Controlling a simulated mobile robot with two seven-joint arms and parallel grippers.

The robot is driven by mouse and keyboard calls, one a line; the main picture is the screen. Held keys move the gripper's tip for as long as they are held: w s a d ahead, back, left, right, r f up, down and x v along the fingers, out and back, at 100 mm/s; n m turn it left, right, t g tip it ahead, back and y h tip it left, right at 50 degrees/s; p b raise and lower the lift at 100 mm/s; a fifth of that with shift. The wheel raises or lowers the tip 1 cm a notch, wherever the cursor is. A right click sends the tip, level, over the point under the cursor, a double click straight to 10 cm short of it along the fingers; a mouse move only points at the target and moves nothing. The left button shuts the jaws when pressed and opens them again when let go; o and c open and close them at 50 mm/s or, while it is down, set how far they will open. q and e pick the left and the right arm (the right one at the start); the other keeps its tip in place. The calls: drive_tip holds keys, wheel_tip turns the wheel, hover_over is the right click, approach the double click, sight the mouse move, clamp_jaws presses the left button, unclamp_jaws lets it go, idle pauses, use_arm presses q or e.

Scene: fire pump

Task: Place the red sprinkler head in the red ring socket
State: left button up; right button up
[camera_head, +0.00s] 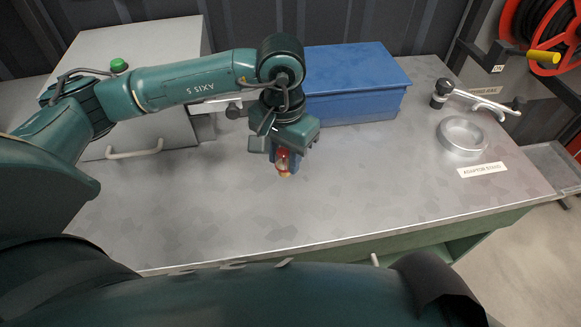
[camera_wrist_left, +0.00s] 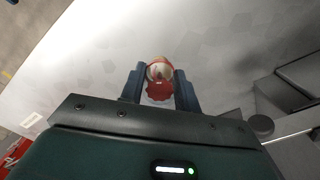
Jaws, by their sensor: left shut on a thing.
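The red sprinkler head (camera_head: 284,155) is between the fingers of my left gripper (camera_head: 284,163), above the middle of the metal bench. In the left wrist view the sprinkler head (camera_wrist_left: 160,91) shows a red toothed part and a pale, rounded end with a red rim. The two blue-grey fingers of my left gripper (camera_wrist_left: 160,84) are shut on it from both sides. I cannot make out a red ring socket in either view. My right gripper is not in view.
A blue box (camera_head: 352,88) stands behind the gripper. A grey cabinet (camera_head: 135,50) stands at the left. A silver ring (camera_head: 463,136) with a label in front and a metal lever fitting (camera_head: 475,99) are at the right. The bench front (camera_head: 330,215) is clear.

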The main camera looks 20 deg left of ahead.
sight(285, 173)
use_arm(q)
drive_tip(key=shift+f, duration=2.65)
drive_tip(key=o, duration=1)
drive_tip(key=shift+r, duration=0.1)
